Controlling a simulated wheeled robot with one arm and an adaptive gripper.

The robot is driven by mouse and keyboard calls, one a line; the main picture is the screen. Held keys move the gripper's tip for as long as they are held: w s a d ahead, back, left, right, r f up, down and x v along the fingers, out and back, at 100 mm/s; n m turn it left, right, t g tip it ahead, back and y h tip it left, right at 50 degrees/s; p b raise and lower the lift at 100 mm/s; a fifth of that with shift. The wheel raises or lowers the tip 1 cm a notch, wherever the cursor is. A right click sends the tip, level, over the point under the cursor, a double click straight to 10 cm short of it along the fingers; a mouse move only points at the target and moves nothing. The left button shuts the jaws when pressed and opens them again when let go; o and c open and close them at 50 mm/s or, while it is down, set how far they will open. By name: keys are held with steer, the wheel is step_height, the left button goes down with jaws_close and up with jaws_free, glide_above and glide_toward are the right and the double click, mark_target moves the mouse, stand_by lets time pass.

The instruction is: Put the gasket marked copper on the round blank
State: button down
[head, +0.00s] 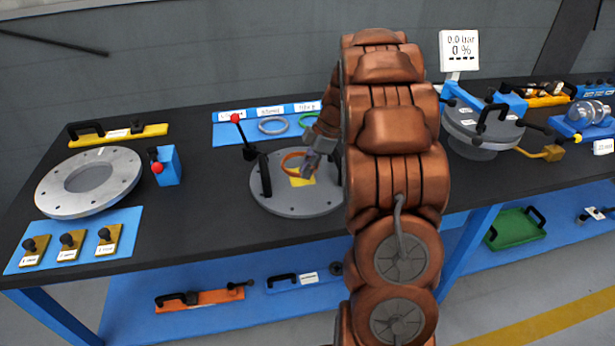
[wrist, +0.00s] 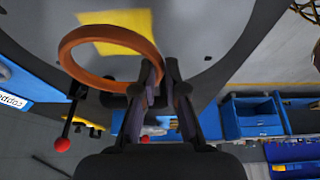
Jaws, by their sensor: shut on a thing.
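The copper-coloured ring gasket (head: 284,163) is in my gripper (head: 309,168), pinched at one side of its rim. It also shows in the wrist view (wrist: 68,62), between the fingertips (wrist: 160,72) at its right edge. The round blank (head: 290,205) is a grey disc on the bench with a black handle and a yellow square (head: 301,181) on top. The gasket is over the blank, partly across the yellow square. I cannot tell whether it touches the disc. The blank fills the top of the wrist view (wrist: 205,25). My arm hides the blank's right side.
A blue mat (head: 228,133) behind holds a grey-green ring (head: 273,126) and a green ring (head: 308,120). A red-knobbed lever (head: 236,118) stands close behind the blank. A flanged ring (head: 55,192) lies left, beside a blue block (head: 168,168). A lidded grey vessel (head: 480,130) is right.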

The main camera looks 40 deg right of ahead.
steer(key=shift+f+p, duration=0.3)
steer(key=shift+f, duration=1.5)
steer(key=c, duration=1.2)
jaws_free()
steer(key=shift+s, duration=0.1)
steer(key=b+v, duration=0.2)
steer(key=v, duration=1)
